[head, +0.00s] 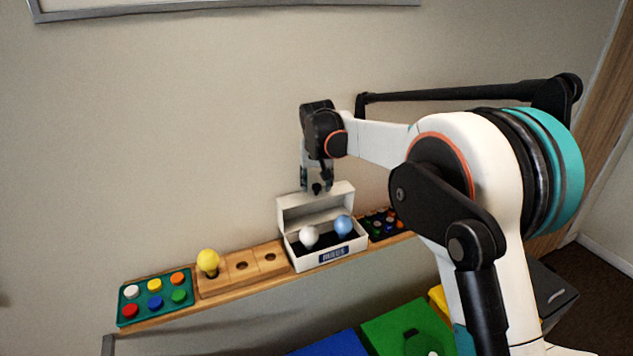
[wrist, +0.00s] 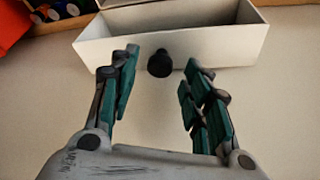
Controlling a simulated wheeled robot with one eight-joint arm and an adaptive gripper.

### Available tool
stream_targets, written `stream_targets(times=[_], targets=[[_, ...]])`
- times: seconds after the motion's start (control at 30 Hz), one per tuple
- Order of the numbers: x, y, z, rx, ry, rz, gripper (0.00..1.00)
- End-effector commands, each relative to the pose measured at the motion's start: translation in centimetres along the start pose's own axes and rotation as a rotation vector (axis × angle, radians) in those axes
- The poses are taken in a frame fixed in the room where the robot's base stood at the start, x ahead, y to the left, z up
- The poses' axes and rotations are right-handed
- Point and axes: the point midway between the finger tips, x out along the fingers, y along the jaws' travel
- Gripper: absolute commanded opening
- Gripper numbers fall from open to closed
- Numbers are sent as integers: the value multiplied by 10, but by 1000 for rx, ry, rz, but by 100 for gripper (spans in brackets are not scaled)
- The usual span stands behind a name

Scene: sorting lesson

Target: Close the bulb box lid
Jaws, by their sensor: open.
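The white bulb box (head: 330,254) stands on a wooden shelf with its lid (head: 316,207) raised at the back. A white bulb (head: 309,237) and a blue bulb (head: 343,225) sit in its dark interior. My gripper (head: 317,184) is open, just above the lid's upper edge by the wall. In the wrist view, the white lid (wrist: 165,45) crosses the top. A round black knob (wrist: 160,63) projects from its near side, between the spread fingertips of my gripper (wrist: 159,66). Contact with the knob is not clear.
On the shelf, a wooden holder (head: 255,262) with a yellow bulb (head: 208,261) and a green tray (head: 126,311) of coloured pegs stand left. A dark tray (head: 382,224) stands right of the box. The wall (head: 180,120) is close behind. Coloured bins (head: 395,325) are below.

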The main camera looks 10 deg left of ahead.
Motion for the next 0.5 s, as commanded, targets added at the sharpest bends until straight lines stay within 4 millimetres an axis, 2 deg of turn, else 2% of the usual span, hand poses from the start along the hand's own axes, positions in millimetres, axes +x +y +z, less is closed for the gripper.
stream_targets(times=[0.2, 0.47, 0.5], targets=[[14, 0, 0, 0, 0, 0, 44], [15, 0, 0, 0, 0, 0, 44], [15, 0, 0, 0, 0, 0, 37]])
